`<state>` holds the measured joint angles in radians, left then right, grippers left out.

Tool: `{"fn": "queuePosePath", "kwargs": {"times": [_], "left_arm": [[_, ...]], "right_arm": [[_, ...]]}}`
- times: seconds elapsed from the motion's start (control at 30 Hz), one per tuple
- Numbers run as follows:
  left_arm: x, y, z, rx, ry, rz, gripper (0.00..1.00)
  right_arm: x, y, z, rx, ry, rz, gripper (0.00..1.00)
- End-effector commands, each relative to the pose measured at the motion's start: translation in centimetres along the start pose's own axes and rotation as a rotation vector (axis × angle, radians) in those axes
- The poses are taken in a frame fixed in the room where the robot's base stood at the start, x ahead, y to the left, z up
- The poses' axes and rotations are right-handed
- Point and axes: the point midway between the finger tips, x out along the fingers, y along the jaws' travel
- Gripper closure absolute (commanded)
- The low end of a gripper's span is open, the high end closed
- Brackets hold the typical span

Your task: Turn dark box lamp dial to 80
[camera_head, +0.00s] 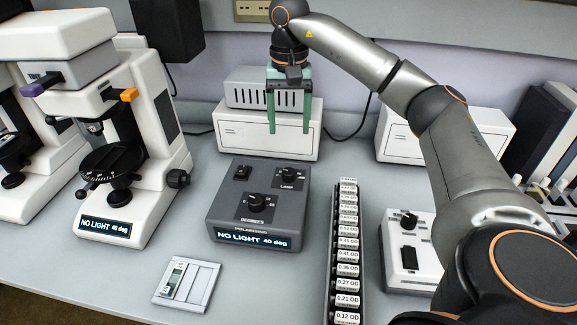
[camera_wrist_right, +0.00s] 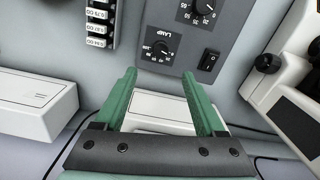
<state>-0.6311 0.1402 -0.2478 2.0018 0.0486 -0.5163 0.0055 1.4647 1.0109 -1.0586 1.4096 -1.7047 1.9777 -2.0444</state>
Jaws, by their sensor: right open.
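The dark box (camera_head: 222,222) stands mid-table in the head view, its front display (camera_head: 252,239) reading "NO LIGHT 40 deg". Its black lamp dial (camera_head: 290,174) is at the back right of the top, and also shows in the wrist view (camera_wrist_right: 161,48). The dial's exact setting is too small to read. My right gripper (camera_head: 289,131) points down with green fingers, open and empty, behind and above the lamp dial. In the wrist view its fingertips (camera_wrist_right: 160,73) are spread wide, with the dial beyond and between them. My left gripper is not in view.
A rocker switch (camera_head: 243,171) and degrees dial (camera_head: 257,203) share the box top. A white unit (camera_head: 235,135) stands behind. A rack of OD-labelled pieces (camera_head: 347,255) lies to the right, a white microscope (camera_head: 150,175) to the left. A small flat tray (camera_head: 203,284) lies in front.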

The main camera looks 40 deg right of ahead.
Motion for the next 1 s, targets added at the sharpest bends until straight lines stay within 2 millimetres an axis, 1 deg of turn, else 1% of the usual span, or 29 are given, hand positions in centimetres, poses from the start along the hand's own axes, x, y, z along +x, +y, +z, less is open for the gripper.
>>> {"fn": "queuePosePath", "kwargs": {"times": [0.17, 0.4, 0.5, 0.6, 0.7, 0.8, 1.0], "left_arm": [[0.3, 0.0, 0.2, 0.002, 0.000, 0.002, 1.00], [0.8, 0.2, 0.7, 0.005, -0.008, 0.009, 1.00], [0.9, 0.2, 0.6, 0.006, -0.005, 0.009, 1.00], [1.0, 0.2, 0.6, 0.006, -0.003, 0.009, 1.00], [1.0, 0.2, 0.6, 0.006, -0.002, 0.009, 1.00], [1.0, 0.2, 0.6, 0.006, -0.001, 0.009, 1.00], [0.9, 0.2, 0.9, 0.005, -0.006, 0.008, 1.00]], "right_arm": [[2.7, 0.1, 0.1, -0.002, -0.002, 0.005, 0.28], [7.7, 0.1, 0.1, -0.002, -0.003, 0.003, 0.28], [9.4, 0.0, 0.1, -0.001, -0.002, 0.002, 0.28], [10.7, 0.0, 0.1, 0.000, -0.001, 0.001, 0.28], [11.6, 0.0, 0.1, 0.000, -0.001, 0.000, 0.28], [12.1, 0.0, 0.1, -0.001, -0.001, 0.000, 0.28], [12.2, 0.0, 0.1, -0.001, -0.001, -0.001, 0.28]]}}
